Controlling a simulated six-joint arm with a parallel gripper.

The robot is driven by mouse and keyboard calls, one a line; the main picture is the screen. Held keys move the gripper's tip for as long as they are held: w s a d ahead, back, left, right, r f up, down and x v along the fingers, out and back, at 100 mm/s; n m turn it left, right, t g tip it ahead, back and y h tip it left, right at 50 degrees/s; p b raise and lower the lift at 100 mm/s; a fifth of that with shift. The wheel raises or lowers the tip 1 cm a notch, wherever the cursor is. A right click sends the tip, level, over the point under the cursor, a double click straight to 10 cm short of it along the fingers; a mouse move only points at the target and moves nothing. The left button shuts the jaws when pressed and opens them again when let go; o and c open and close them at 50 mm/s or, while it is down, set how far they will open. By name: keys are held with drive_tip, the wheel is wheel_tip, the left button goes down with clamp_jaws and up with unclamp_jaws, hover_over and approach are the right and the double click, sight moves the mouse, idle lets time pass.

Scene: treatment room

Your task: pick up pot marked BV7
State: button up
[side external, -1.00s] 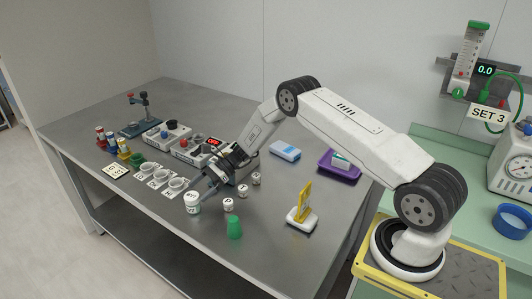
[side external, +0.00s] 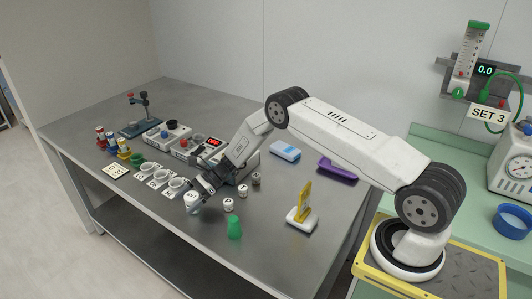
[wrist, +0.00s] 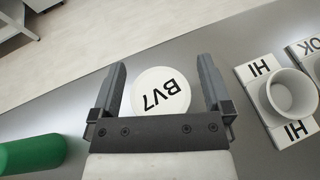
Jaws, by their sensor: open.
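The pot marked BV7 (wrist: 160,88) is a round white pot with black letters on its lid. In the wrist view it lies between the two fingers of my gripper (wrist: 163,85), which are open with a gap on each side of it. In the side view the pot (side external: 192,206) stands near the front edge of the steel table, and my gripper (side external: 196,194) is over it, hiding its upper part. I cannot tell how far down the fingers reach beside the pot.
A yellow stand (side external: 302,212) and a purple tray (side external: 338,172) are farther right.

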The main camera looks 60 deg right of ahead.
sight(187, 198)
drive_tip(key=c, duration=1.3)
drive_tip(key=shift+o, duration=0.2)
drive_tip(key=shift+r, duration=0.1)
drive_tip(key=shift+r, duration=1.5)
drive_tip(key=s+r, duration=1)
drive_tip(key=s, duration=0.4)
drive_tip(key=shift+d, duration=0.35)
